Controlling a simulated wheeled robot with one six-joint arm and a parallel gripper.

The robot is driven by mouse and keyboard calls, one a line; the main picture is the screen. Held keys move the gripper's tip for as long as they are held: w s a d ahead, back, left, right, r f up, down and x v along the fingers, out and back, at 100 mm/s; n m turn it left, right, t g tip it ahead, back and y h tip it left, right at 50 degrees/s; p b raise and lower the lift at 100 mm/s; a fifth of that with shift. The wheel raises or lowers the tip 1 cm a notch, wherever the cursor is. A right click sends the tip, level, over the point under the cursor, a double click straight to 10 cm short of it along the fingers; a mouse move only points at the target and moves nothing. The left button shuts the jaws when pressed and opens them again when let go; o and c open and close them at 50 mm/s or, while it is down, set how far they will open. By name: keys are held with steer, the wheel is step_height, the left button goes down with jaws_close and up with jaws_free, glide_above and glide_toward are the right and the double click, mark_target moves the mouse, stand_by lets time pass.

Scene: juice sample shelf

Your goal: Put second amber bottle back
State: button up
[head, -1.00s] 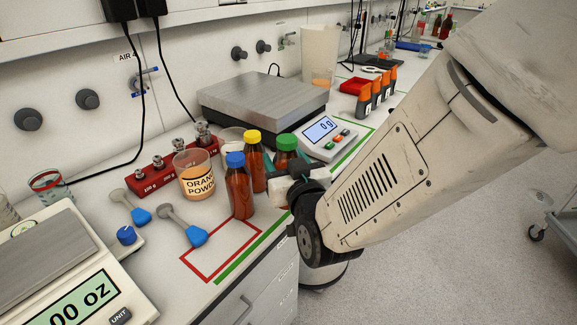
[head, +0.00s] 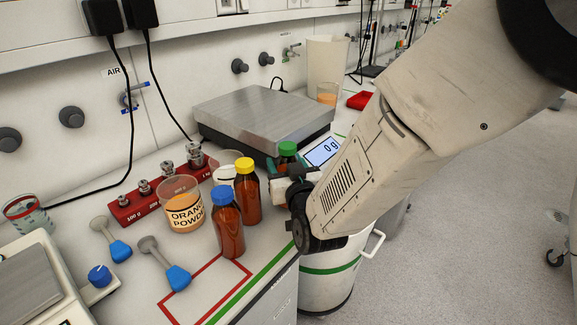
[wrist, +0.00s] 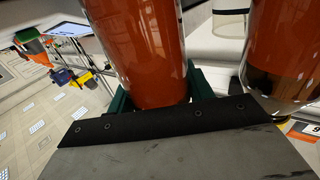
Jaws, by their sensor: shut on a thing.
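My gripper (head: 288,172) is shut on the green-capped amber bottle (head: 287,149), which looks upright. Only its cap and shoulder show in the head view; fingers and arm hide the rest. In the wrist view its amber body (wrist: 140,45) is between the green fingers (wrist: 160,100). I cannot tell whether its base touches the bench. The yellow-capped amber bottle (head: 246,195) stands just left of my gripper, with the blue-capped amber bottle (head: 228,225) in front of it. Another amber bottle (wrist: 285,55) is close at the right in the wrist view.
A flat scale (head: 265,110) reading 0 g stands behind. An orange powder beaker (head: 182,208), red weight holder (head: 130,205) and two blue-ended scoops (head: 177,278) are left of the bottles. A red-outlined area (head: 205,290) at the front is mostly bare.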

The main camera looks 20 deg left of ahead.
steer(key=shift+s+a+f, duration=0.1)
steer(key=shift+a+f, duration=0.1)
steer(key=shift+f, duration=0.4)
steer(key=shift+f, duration=0.1)
steer(key=o, duration=1.2)
steer(key=shift+d, duration=0.1)
steer(key=shift+o, duration=0.2)
steer(key=v, duration=1.2)
